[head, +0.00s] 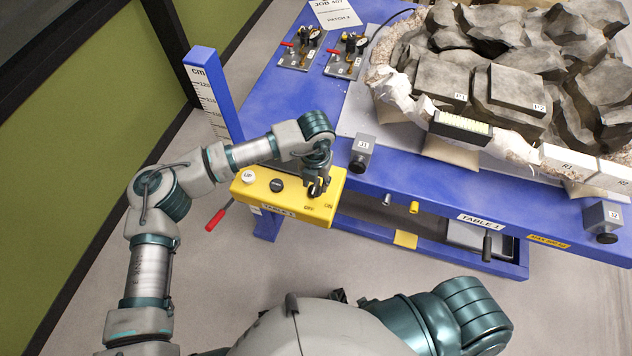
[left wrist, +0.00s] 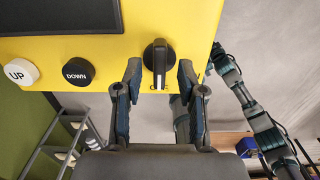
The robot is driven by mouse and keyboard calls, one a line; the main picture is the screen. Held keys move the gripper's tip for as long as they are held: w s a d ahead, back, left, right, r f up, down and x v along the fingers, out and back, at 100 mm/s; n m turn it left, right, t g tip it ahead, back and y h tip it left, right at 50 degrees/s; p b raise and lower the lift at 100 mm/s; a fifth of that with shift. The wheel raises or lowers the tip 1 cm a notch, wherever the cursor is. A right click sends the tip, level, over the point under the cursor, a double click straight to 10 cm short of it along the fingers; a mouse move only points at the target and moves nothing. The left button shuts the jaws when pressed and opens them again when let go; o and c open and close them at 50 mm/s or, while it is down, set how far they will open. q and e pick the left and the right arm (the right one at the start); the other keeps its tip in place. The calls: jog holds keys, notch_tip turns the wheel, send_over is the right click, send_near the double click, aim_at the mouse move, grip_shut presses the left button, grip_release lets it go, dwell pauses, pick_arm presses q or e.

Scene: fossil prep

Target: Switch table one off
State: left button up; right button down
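The yellow control box (head: 250,191) is fixed to the near left corner of the blue table marked TABLE 1 (head: 483,220). It carries a black rotary knob (left wrist: 159,58), with OFF and ON labels below it in the head view. In the left wrist view the knob's bar stands roughly upright; which label it points to I cannot tell. My left gripper (left wrist: 157,75) is open, its fingers on either side of the knob with gaps visible. My right arm (left wrist: 252,110) shows in the left wrist view, but its gripper's state is unclear.
A white UP button (left wrist: 20,72) and a black DOWN button (left wrist: 78,71) sit left of the knob. Fossil rocks (head: 520,85) cover the table's right.

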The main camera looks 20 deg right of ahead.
aim_at(316, 185)
pick_arm(q)
notch_tip(316, 185, up, 10)
jog(key=shift+r, duration=0.25)
jog(key=shift+w+d, duration=0.1)
dwell(0.5)
